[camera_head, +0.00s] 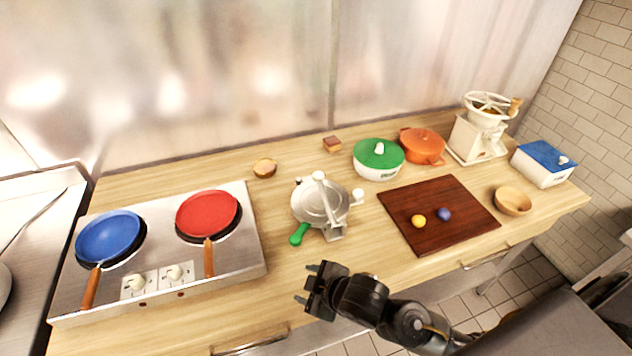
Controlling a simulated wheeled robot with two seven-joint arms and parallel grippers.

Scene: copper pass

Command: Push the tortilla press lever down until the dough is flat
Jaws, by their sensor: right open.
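The tortilla press (319,203) stands on the wooden counter at the middle. It is grey metal with round plates, and they look closed together. A green-handled lever (299,235) sticks out at its front left. I cannot see any dough between the plates. My right gripper (309,286) is black and open, with nothing in it. It is in front of the press, below and slightly right of the green handle in the picture, and apart from it. My left gripper is not in view.
A steel stove (256,262) with a blue pan (108,236) and a red pan (207,214) is left of the press. A dark board (440,205) with yellow and blue balls lies to the right. A green-lidded pot (378,155) stands behind it. Bare counter lies in front of the press.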

